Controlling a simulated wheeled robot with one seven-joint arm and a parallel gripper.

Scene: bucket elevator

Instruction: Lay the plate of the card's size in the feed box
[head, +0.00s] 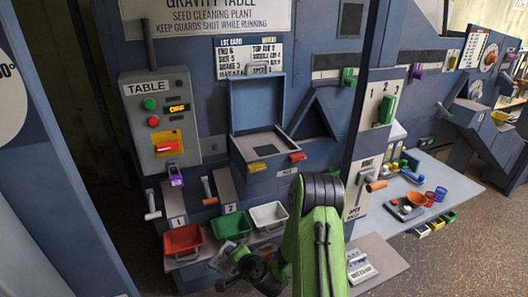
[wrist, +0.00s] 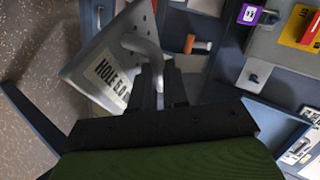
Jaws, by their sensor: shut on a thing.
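My gripper (wrist: 160,88) is shut on the bent handle of a grey plate (wrist: 84,72) in the wrist view. Its label reads "HOLE 5.0", with the end cut off by a finger. In the head view my gripper (head: 243,258) is low in front of the bins, partly hidden by my arm. An open blue-grey box (head: 262,147) with a raised lid, apparently the feed box, is above it and apart from it. The lot card (head: 249,56) hangs behind that lid, which covers part of it; its small text is hard to read.
Red (head: 183,240), green (head: 231,225) and white (head: 268,215) bins stand below the box. The TABLE control panel (head: 160,118) is at left. Another labelled plate or block (head: 361,267) lies on the right bench. A side shelf (head: 415,205) holds cups and small items.

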